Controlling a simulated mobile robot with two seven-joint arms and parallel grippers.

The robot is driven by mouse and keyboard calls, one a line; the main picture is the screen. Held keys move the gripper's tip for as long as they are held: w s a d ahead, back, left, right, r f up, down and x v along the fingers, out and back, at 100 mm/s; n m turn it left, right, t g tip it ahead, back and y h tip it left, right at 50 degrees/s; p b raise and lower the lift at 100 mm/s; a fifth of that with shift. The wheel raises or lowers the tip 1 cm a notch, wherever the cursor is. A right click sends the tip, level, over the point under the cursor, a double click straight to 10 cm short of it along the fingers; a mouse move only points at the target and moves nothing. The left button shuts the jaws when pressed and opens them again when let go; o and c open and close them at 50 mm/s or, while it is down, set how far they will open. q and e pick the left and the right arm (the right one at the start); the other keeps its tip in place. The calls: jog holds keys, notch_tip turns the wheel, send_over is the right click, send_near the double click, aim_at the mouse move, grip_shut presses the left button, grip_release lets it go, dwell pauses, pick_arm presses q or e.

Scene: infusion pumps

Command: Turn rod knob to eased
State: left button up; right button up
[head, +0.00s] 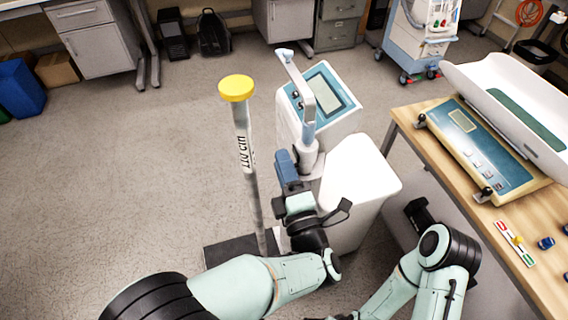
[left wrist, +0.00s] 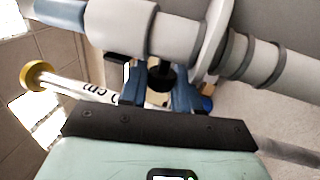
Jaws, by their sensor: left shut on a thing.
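The rod knob (left wrist: 161,78) is a small black knob under a pale grey clamp collar (left wrist: 122,27) in the left wrist view. My left gripper (left wrist: 160,88) has its blue fingers on both sides of the knob and is shut on it. In the head view my left gripper (head: 287,165) reaches up beside the rod (head: 308,130) of the white pump-like device, and the knob is hidden there. A teal-framed screen (head: 325,96) faces up behind the rod. No marking for the eased position can be read.
A pole with a yellow cap (head: 236,88) and a "110 cm" label stands just left of my left gripper, on a dark base (head: 232,248). A wooden table (head: 408,118) with a baby scale (head: 480,150) is at the right. Floor at the left is clear.

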dwell(0.3)
pick_arm(q)
jog(key=o, duration=1)
jog(key=b+v, duration=0.1)
jog(key=v, duration=1.2)
jog(key=shift+s, duration=0.2)
pick_arm(e)
jog(key=shift+w+d+f+t, duration=0.35)
jog(key=shift+w+f, duration=0.25)
jog(key=shift+w, duration=0.2)
